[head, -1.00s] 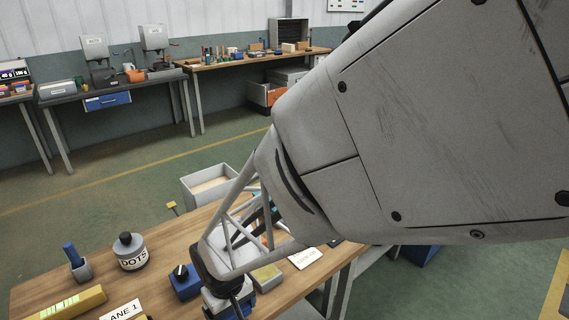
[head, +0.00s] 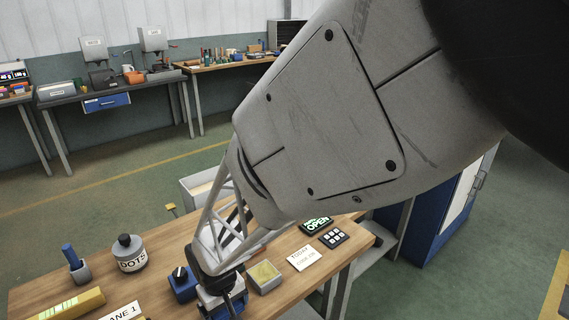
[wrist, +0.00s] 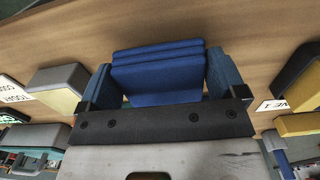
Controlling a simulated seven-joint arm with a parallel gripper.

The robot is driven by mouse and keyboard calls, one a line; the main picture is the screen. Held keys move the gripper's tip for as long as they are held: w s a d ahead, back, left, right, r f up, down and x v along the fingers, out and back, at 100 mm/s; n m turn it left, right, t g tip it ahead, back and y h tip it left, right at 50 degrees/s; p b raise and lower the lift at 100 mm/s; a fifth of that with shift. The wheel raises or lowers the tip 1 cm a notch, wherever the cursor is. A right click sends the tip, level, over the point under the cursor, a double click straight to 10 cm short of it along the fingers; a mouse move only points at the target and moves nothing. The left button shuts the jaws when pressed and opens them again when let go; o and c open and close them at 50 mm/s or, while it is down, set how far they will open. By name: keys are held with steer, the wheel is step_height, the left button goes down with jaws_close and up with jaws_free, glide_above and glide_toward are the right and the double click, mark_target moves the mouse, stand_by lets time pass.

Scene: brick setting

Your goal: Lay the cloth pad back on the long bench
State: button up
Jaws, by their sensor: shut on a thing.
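A folded blue cloth pad (wrist: 158,72) sits between the two blue fingers of my gripper (wrist: 160,80) in the wrist view. The gripper is shut on it, and the pad's layered folds show. The wooden bench top (wrist: 170,22) fills the view beyond; I cannot tell whether the pad touches it. In the head view my gripper (head: 222,298) is low over the near wooden bench (head: 170,248), by its front edge. My own wrist and arm hide much of the pad there.
Further right lie a TODAY card (head: 305,258) and a keypad (head: 333,237). A labelled pot (head: 129,254) stands left. Bare wood lies behind the knobbed block.

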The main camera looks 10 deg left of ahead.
steer(key=shift+f, duration=0.7)
steer(key=shift+f, duration=0.15)
steer(key=o, duration=0.5)
steer(key=shift+o, duration=0.2)
step_height(320, 180, up, 12)
stand_by(0.6)
steer(key=shift+r, duration=0.2)
